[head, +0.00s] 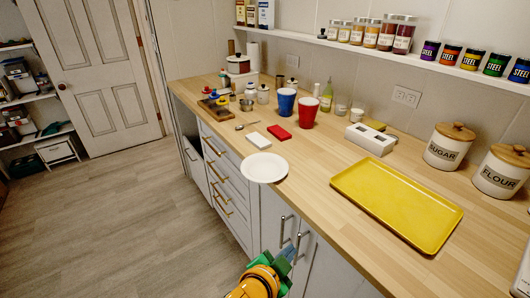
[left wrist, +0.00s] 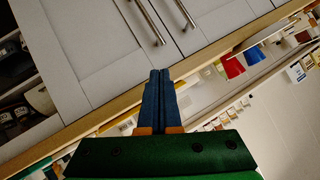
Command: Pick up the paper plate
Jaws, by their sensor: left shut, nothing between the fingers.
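The white paper plate (head: 264,167) lies flat at the front edge of the wooden counter, its near rim slightly past the edge in the head view. I cannot make it out in the left wrist view. My left gripper (head: 288,252) is in front of the cabinet doors, below and slightly right of the plate, apart from it. In the left wrist view its two blue fingers (left wrist: 161,75) are together with nothing between them, and the counter edge runs behind them. My right gripper is in neither view.
A yellow tray (head: 397,203) lies right of the plate. Behind the plate are a white block (head: 258,140), a red block (head: 279,132), a blue cup (head: 286,102) and a red cup (head: 308,112). Door handles (head: 284,232) stick out near my left gripper. The counter between plate and tray is clear.

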